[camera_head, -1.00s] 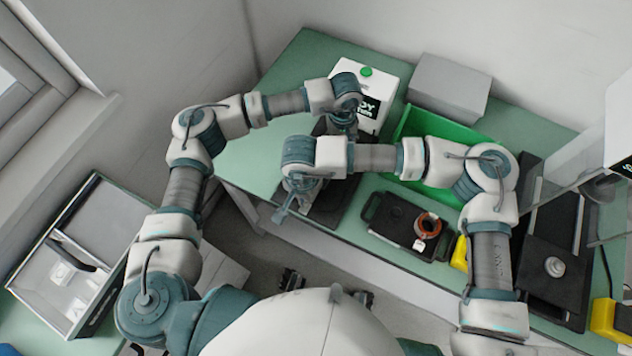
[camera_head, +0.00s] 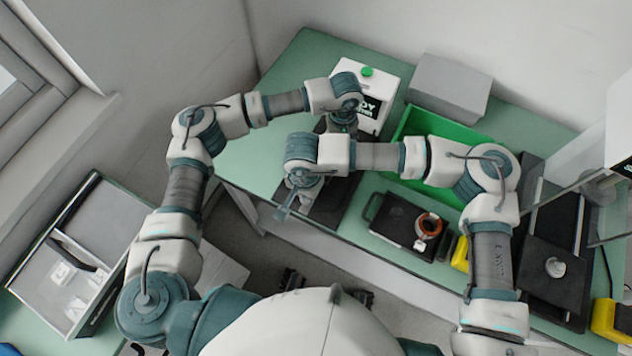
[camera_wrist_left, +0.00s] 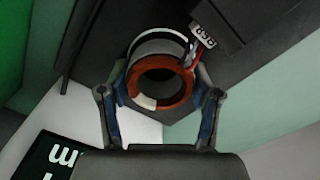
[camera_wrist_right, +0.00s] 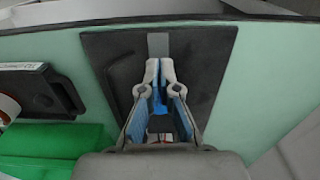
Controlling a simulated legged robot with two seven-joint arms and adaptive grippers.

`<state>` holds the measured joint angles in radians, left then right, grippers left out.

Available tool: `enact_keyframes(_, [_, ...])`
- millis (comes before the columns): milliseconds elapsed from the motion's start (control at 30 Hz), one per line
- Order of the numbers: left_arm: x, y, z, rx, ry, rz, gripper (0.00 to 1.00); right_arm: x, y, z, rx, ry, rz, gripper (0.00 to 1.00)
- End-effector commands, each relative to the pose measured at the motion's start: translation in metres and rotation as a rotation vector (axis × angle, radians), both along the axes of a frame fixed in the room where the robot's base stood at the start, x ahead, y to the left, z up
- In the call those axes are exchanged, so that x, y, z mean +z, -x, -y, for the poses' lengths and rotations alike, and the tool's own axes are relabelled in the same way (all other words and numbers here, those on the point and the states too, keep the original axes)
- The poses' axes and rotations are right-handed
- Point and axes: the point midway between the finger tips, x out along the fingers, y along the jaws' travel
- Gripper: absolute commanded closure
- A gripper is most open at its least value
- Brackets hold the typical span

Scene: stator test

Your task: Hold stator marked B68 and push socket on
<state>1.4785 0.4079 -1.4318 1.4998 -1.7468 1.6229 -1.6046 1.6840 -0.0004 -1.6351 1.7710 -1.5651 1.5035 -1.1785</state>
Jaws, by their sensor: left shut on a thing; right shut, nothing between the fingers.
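The stator (camera_wrist_left: 172,84) is a ring with an orange-brown face and an open centre. In the left wrist view it sits between the fingers of my left gripper (camera_wrist_left: 160,92), which is shut on it. My right gripper (camera_head: 282,214) is shut and empty, above the bench's front edge. Its blue-padded fingertips meet in the right wrist view (camera_wrist_right: 159,66). I cannot make out the socket clearly.
A dark fixture plate (camera_wrist_right: 215,48) lies below my right gripper. A white box with a green button (camera_head: 365,72), a grey box (camera_head: 450,84) and a green bin (camera_head: 402,128) stand behind. A black tray (camera_head: 388,221) holds another orange ring (camera_head: 429,224). Bare green bench (camera_head: 300,70) shows at the back left.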

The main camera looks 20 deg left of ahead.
Motion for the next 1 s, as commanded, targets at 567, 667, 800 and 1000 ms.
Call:
enact_keyframes(567, [-0.002,0.002,0.002,-0.002,0.0,-0.005,0.88,0.042,-0.001,0.0,-0.001,-0.002,0.001,1.0])
enact_keyframes(667, [-0.002,0.002,0.002,-0.002,0.0,-0.005,0.88,0.055,0.0,0.0,-0.001,-0.002,0.001,1.0])
enact_keyframes(800, [-0.002,0.002,0.002,-0.002,0.0,-0.005,0.88,0.072,0.0,0.0,-0.001,-0.002,0.0,1.0])
enact_keyframes(1000, [-0.002,0.002,0.002,-0.002,0.002,-0.006,0.88,0.08,0.0,0.001,0.0,0.0,-0.001,1.0])
